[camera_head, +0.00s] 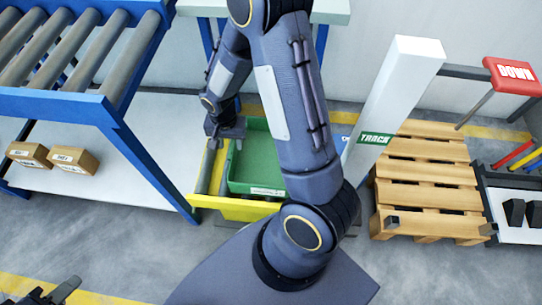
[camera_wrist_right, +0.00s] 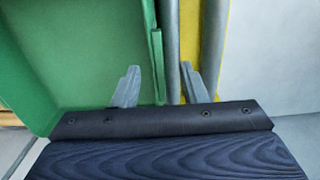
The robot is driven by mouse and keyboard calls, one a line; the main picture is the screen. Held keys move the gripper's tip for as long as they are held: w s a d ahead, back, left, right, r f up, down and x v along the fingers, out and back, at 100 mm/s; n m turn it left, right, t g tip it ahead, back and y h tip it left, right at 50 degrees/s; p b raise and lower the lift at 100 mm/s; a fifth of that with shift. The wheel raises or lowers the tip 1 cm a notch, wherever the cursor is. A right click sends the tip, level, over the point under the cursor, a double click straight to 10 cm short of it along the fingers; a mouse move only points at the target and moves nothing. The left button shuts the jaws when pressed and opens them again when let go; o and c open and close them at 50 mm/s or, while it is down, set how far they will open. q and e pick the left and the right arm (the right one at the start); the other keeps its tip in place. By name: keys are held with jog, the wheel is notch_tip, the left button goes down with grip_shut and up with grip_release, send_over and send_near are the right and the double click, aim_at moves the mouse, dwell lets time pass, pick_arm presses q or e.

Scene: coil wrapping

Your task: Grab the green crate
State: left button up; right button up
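The green crate (camera_head: 254,160) sits inside a yellow tray or cart (camera_head: 235,208) in the middle of the head view. My right arm reaches over it and hides its right part. My right gripper (camera_head: 218,142) is at the crate's left rim. In the right wrist view my right gripper (camera_wrist_right: 160,88) is open, with one finger over the inside of the green crate (camera_wrist_right: 75,50) and the other beyond its rim. The rim lies between the fingers; contact is not clear. My left gripper (camera_head: 56,288) is at the bottom left, open and empty, away from the crate.
A blue roller conveyor (camera_head: 90,115) with small cardboard boxes (camera_head: 72,160) on its lower shelf stands left. A wooden pallet (camera_head: 430,180) and a white post (camera_head: 396,95) stand right. Grey rollers (camera_head: 204,172) lie beside the crate. Open floor shows at lower left.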

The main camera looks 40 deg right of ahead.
aim_at(232, 146)
jog(key=f+b, duration=0.1)
jog(key=f, duration=0.2)
jog(key=f+b, duration=0.1)
jog(key=f, duration=0.1)
jog(key=shift+d+f+b, duration=0.2)
jog(key=shift+f+b, duration=0.15)
jog(key=shift+f, duration=0.05)
jog(key=shift+r, duration=0.1)
grip_shut()
